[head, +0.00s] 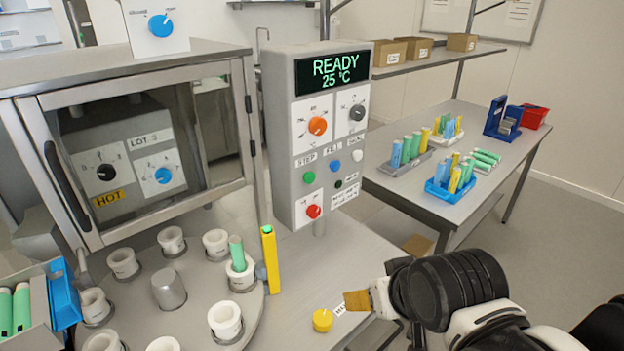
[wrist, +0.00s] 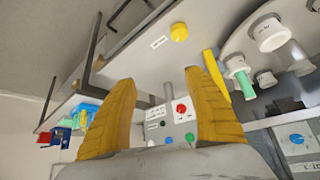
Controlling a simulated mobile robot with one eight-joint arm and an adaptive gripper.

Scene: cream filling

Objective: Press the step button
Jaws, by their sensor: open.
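The green button (head: 308,177) under the STEP label sits on the grey control panel (head: 283,200), left of a blue and a white button. The panel's screen reads READY, 25 °C. The green button also shows in the wrist view (wrist: 190,136), between my fingers and near the right one. My gripper (head: 357,301) is low over the table at the right, below and to the right of the panel, touching nothing that I can see. In the wrist view my gripper (wrist: 162,78) has its two yellow fingers wide apart with nothing between them.
A yellow button (head: 322,320) lies on the table left of my gripper. A yellow post (head: 270,260) stands beside the turntable with white cups (head: 225,320). A glass-doored cabinet (head: 135,150) is at left. A side table (head: 400,195) with tube trays is at right.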

